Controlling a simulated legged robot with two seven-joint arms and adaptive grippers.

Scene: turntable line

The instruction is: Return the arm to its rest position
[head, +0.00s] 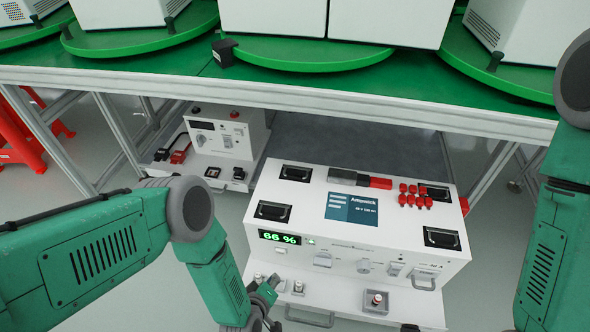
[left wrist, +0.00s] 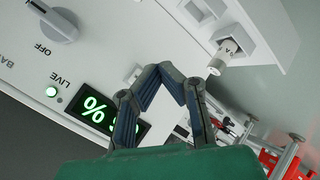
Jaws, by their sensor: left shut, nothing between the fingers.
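My left arm comes in from the left in the head view. Its gripper (head: 265,298) is at the bottom, over the left end of the white unit's front ledge, close to small metal-topped fittings. In the left wrist view the gripper (left wrist: 178,76) is shut and empty, its blue-grey fingers bent toward each other in front of the panel. My right arm (head: 555,225) hangs at the right edge, and its gripper is out of the picture.
The white unit (head: 330,225) has a "66 %" display (head: 279,237), a blue screen (head: 352,208) and several red caps (head: 415,195). A smaller white unit (head: 228,135) stands behind left. A green-topped table (head: 180,70) with turntables spans the back. A red stand (head: 20,130) is far left.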

